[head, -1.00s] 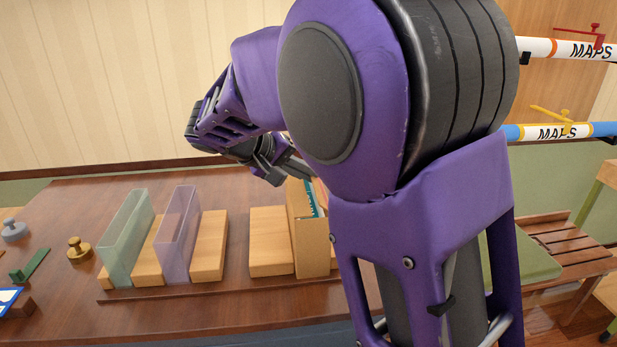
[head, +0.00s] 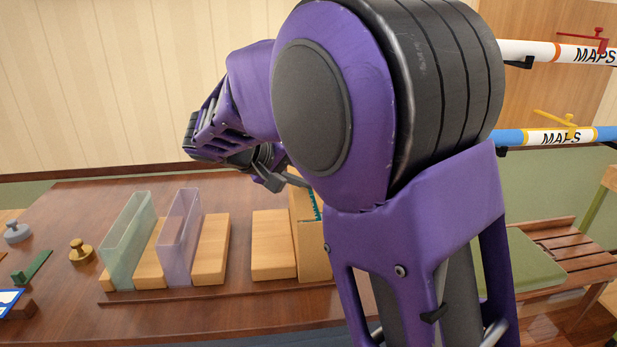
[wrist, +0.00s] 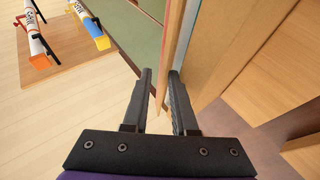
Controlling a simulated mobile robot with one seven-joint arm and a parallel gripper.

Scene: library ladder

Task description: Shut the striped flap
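A wooden box (head: 314,251) stands on the dark wooden table (head: 190,318), with a teal zigzag strip in its opening. My arm hides much of the box. In the wrist view, a thin wood-coloured panel with a pinkish face (wrist: 172,48), which looks like the flap, runs between my fingers. Its stripes cannot be made out. My gripper (wrist: 159,74) is at this panel, fingers apart on either side of it; I cannot tell whether they touch it. In the head view my gripper (head: 284,182) is above the box's back, partly hidden by my arm.
A green clear holder (head: 128,240), a purple clear holder (head: 178,236) and wooden blocks (head: 272,245) stand left of the box. A brass weight (head: 82,252) is further left. Two map tubes (head: 556,137) hang at right above a slatted bench (head: 570,250).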

